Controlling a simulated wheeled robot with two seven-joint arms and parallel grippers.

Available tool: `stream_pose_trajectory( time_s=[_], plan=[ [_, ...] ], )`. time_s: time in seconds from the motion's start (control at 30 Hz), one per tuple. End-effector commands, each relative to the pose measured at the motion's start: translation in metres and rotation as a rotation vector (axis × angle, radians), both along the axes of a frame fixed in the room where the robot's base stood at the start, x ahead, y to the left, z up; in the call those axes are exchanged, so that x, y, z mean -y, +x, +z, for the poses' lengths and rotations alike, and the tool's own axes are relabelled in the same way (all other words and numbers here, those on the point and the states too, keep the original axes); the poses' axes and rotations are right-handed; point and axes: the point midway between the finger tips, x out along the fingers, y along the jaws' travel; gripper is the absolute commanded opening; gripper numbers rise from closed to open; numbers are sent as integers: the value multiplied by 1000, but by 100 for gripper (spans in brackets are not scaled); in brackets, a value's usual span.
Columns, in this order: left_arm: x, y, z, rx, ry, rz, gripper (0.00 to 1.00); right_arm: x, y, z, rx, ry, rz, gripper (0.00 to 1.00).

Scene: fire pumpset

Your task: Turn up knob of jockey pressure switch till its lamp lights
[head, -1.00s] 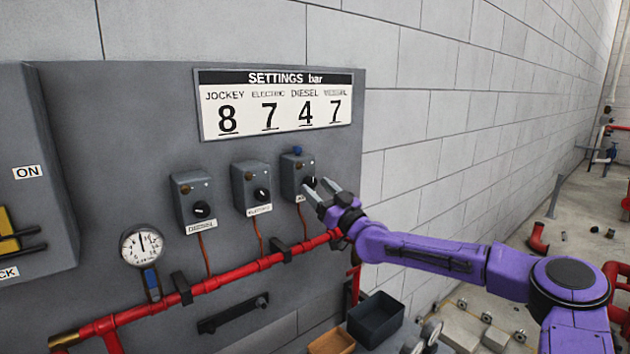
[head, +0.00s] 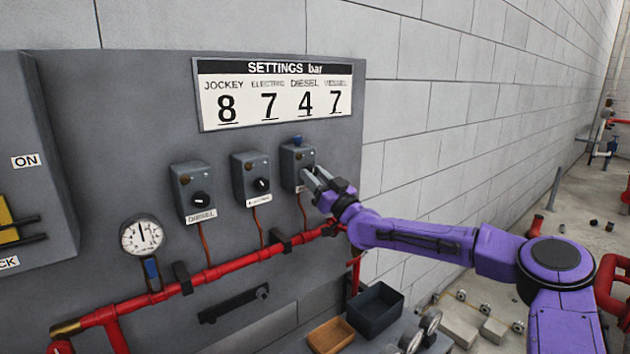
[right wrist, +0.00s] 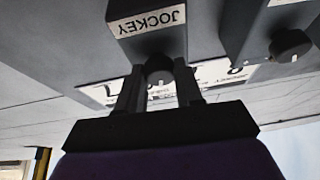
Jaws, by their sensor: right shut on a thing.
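The jockey pressure switch (head: 296,158) is the rightmost of three grey boxes on the panel in the head view, with a blue piece on top. Its JOCKEY label (right wrist: 147,22) appears upside down in the right wrist view. My right gripper (head: 311,174) is at the front of this box, its fingers hiding the knob in the head view. In the right wrist view, the black knob (right wrist: 159,74) with a pale mark sits between the two fingers, and the gripper is shut on it. I see no bright lamp on the box. My left gripper is not in view.
The electric switch (head: 250,178) and diesel switch (head: 193,190) stand to the left. A red pipe (head: 235,269) runs below, with a gauge (head: 142,236) at left. The settings sign (head: 274,95) above reads jockey 8. Two bins (head: 375,311) sit lower down.

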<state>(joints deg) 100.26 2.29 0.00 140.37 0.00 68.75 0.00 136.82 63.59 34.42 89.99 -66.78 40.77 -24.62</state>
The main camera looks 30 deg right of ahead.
Motion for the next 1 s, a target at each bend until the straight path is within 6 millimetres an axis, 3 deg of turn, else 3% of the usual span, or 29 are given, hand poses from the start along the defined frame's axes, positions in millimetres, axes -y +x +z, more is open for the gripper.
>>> stream_pose_trajectory(
  time_s=[0.13,0.17,0.2,0.23,0.57,0.8,1.0],
  plan=[
    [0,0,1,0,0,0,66,0,0,0,-1,-1,1,5],
    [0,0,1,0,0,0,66,0,0,0,-1,-1,1,45],
    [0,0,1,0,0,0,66,0,0,0,-1,-1,1,58],
    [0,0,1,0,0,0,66,0,0,0,-1,-1,1,61],
    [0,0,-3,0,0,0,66,1,-4,-3,0,0,-1,61],
    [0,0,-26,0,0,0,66,6,-52,-25,5,10,2,61],
    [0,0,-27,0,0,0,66,11,-83,-35,1,8,-2,61]
  ],
)
